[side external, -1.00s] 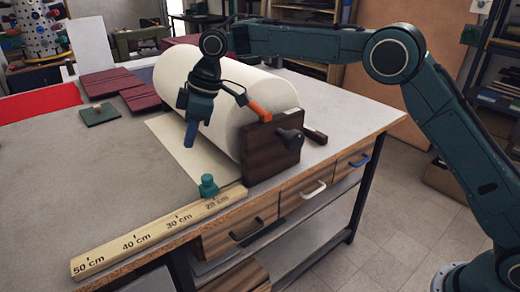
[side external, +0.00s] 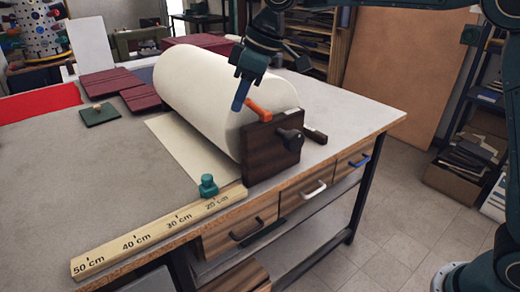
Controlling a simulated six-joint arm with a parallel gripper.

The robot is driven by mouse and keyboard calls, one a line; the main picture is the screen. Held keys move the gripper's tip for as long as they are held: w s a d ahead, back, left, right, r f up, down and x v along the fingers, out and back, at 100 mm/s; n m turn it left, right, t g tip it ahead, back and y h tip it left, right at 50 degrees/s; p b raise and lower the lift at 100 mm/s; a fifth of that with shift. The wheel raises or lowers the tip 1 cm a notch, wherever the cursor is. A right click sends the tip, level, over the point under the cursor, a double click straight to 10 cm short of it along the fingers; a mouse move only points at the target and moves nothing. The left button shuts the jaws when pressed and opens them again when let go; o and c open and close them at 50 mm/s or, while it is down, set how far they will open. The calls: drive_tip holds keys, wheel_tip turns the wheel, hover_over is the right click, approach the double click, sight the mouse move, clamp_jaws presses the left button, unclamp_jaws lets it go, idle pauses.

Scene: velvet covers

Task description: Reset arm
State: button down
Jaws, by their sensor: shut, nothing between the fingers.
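My gripper (side external: 239,101) is at the top centre of the side external view, in front of the upper right part of a large cream roll (side external: 200,92). Its blue fingertips point down and are shut with nothing between them. It appears close to an orange handle (side external: 259,110) beside the roll's end; I cannot tell whether they touch. The roll rests on the table, with a flat cream sheet (side external: 180,148) out in front of it.
A dark wooden block (side external: 272,150) with a black knob (side external: 291,141) stands at the roll's near end. A wooden ruler (side external: 150,235) with a green slider (side external: 208,186) runs along the front edge. Dark red covers (side external: 110,82) and a green one (side external: 100,114) lie left. The table's left middle is clear.

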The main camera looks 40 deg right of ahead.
drive_tip(key=s+d+r+m+t, duration=0.1)
drive_tip(key=s+d+r+m, duration=0.2)
drive_tip(key=s+d, duration=0.45)
drive_tip(key=s+d+f+m+h, duration=0.1)
drive_tip(key=s+d+f+m, duration=0.1)
drive_tip(key=s, duration=0.6)
drive_tip(key=s+d+f+m+t+h, duration=0.1)
drive_tip(key=s+d, duration=0.3)
drive_tip(key=s, duration=0.4)
drive_tip(key=s+d+f+m+h, duration=0.1)
drive_tip(key=s+d+f+m, duration=0.2)
drive_tip(key=s, duration=0.5)
drive_tip(key=shift+s+d+f+t, duration=0.35)
drive_tip(key=shift+d+f, duration=0.15)
drive_tip(key=shift+f, duration=0.1)
drive_tip(key=shift+w, duration=0.1)
